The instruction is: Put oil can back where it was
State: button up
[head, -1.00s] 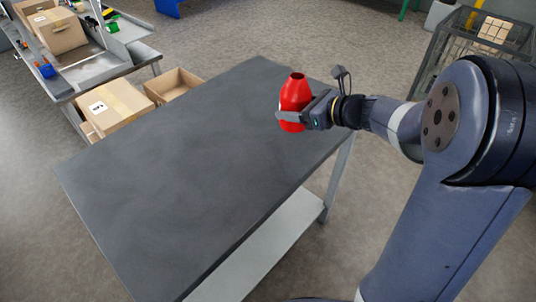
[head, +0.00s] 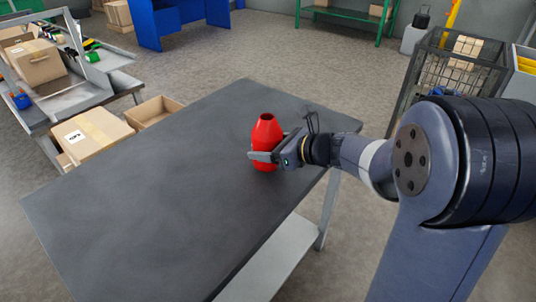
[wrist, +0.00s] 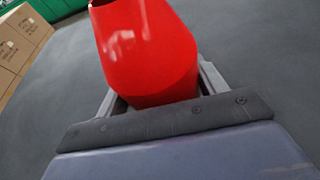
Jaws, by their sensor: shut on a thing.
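The red oil can (head: 266,135) is upright at the right part of the dark table (head: 140,190) in the head view. My gripper (head: 266,157) is shut on its lower body from the right side. I cannot tell whether the can's base touches the table top. In the wrist view the red can (wrist: 150,50) fills the upper middle, with the gripper fingers on both sides of it. Its base is partly hidden behind my gripper.
The rest of the table top is bare. Cardboard boxes (head: 98,133) stand on the floor beyond the table's left edge. A workbench (head: 85,100) is at the far left. A wire mesh cage (head: 455,75) stands at the back right.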

jog(key=shift+f, duration=0.75)
jog(key=shift+f, duration=0.15)
jog(key=o, duration=1.1)
jog(key=shift+s+d+r, duration=0.1)
jog(key=shift+d+r, duration=0.15)
jog(key=shift+r, duration=0.05)
jog(key=p+v, duration=0.1)
jog(key=v, duration=1)
jog(key=shift+s+d+r+p, duration=0.1)
jog(key=shift+s+d+p, duration=0.1)
jog(key=shift+p, duration=0.2)
